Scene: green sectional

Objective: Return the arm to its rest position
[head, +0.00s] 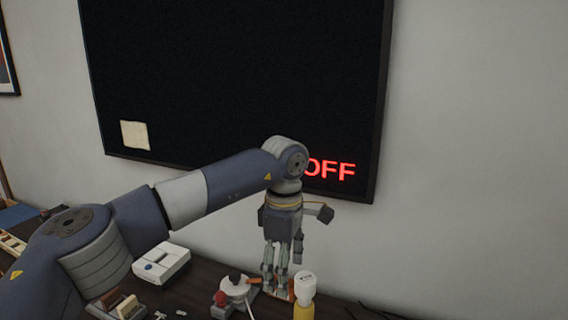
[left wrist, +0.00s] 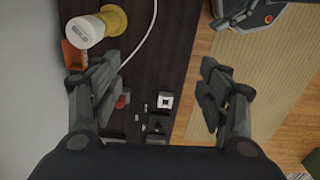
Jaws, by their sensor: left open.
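My left arm comes in from the left in the head view and reaches over the dark table. My left gripper (head: 281,280) points down above the table, just left of a yellow bottle with a white cap (head: 304,299). In the left wrist view my left gripper (left wrist: 160,96) has its fingers spread wide, with nothing held between them. The bottle (left wrist: 93,30) lies beyond the left finger there, apart from the gap. My right gripper is in neither view.
A dark screen (head: 230,70) with red "OFF" hangs on the wall behind the arm. The table (left wrist: 165,60) also holds a white box (head: 162,262), a white-and-red item (head: 234,290), an orange piece (left wrist: 74,56) and small parts. A white cable (left wrist: 143,45) curves across the table.

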